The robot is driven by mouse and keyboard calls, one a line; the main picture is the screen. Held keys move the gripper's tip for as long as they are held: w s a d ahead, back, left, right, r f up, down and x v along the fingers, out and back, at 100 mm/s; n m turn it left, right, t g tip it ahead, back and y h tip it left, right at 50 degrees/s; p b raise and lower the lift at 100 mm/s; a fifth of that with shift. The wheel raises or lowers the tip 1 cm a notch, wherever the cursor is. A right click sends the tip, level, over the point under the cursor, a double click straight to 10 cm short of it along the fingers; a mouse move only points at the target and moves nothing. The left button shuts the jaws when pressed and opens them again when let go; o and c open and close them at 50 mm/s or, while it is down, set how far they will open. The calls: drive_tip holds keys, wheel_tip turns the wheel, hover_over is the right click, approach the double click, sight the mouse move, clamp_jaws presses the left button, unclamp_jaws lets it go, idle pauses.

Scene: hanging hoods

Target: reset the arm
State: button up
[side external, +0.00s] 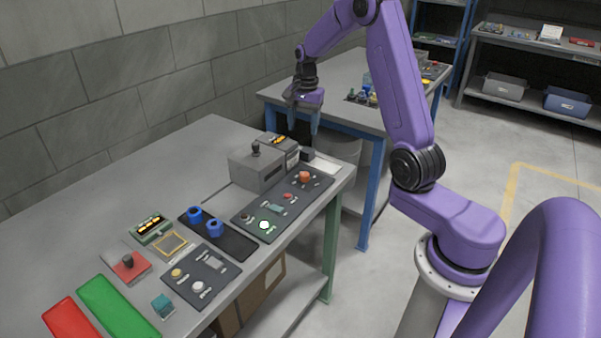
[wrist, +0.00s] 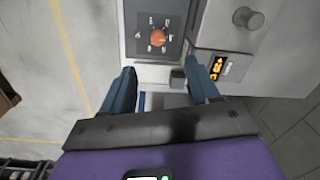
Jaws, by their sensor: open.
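My purple arm rises from its base at the right of the side external view. My gripper (side external: 302,125) hangs fingers-down above the far end of the grey workbench (side external: 110,205). In the wrist view my gripper (wrist: 164,88) has its two dark blue fingers wide apart with nothing held between them. An orange knob (wrist: 158,37) on a dark control panel (wrist: 143,20) lies just beyond the fingertips. The same orange knob shows in the side external view (side external: 304,176). Whether the fingers touch anything cannot be told.
A grey box with a black knob (side external: 256,171) stands beside the panel, with a display box (side external: 280,146) behind it. Blue cylinders (side external: 214,228), a red pad (side external: 70,318) and a green pad (side external: 117,308) lie nearer. A second bench (side external: 345,65) and shelves (side external: 530,50) stand behind.

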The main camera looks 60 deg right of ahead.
drive_tip(key=s+a+r+n, duration=0.2)
drive_tip(key=s+a+n, duration=0.35)
drive_tip(key=a, duration=0.55)
drive_tip(key=s+a+r+n, duration=0.2)
drive_tip(key=s+a+n, duration=0.2)
drive_tip(key=a+n, duration=0.45)
drive_tip(key=s+a+n, duration=0.2)
drive_tip(key=s+n, duration=0.4)
drive_tip(key=s, duration=0.5)
drive_tip(key=s+a+n, duration=0.3)
drive_tip(key=s+n, duration=0.4)
drive_tip(key=s, duration=0.5)
drive_tip(key=shift+s+a+r, duration=0.15)
drive_tip(key=shift+a+r, duration=0.1)
